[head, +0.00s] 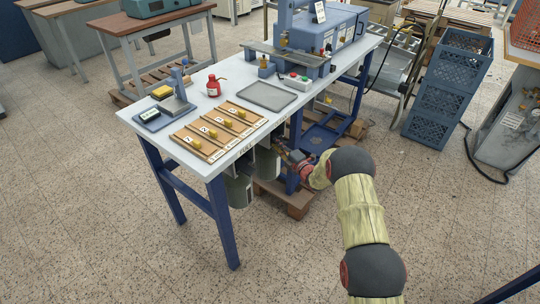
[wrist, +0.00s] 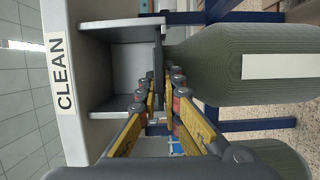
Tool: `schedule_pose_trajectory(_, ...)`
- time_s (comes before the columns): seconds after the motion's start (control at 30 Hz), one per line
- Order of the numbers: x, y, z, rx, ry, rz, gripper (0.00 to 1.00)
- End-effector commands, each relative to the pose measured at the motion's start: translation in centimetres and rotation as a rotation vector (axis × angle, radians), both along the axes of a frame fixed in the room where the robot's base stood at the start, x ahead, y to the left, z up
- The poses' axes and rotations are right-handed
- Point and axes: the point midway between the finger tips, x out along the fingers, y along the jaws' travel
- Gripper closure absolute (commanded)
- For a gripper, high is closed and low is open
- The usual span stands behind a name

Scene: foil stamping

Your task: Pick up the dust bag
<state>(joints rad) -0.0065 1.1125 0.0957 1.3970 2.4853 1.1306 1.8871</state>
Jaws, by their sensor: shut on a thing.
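Two grey-green dust bags hang under the front edge of the white worktable in the head view, a left bag (head: 239,190) and a right bag (head: 267,164). In the wrist view, which is turned sideways, a ribbed green dust bag (wrist: 225,72) with a white strip lies close beside the fingertips. A second bag (wrist: 268,152) shows at lower right. My gripper (wrist: 163,82) is shut on the dark end part of the near dust bag, beside the shelf. The exact contact is partly hidden by the fingers. In the head view the bags and table partly hide my gripper.
A white compartment marked CLEAN (wrist: 60,75) is just left of my fingers. The worktable (head: 190,100) stands above, with blue legs and a wooden pallet (head: 285,200) close by. Blue crates (head: 447,87) stand at right. The front floor is open.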

Motion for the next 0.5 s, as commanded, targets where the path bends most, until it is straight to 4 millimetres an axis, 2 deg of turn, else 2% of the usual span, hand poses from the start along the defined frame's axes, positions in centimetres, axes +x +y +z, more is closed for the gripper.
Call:
schedule_pose_trajectory(0.17,0.0,0.0,0.3,-0.001,0.001,0.000,1.00)
schedule_pose_trajectory(0.33,0.0,0.0,2.0,0.001,-0.001,0.000,1.00)
schedule_pose_trajectory(0.5,-1.7,-2.3,1.7,0.000,0.001,-0.003,1.00)
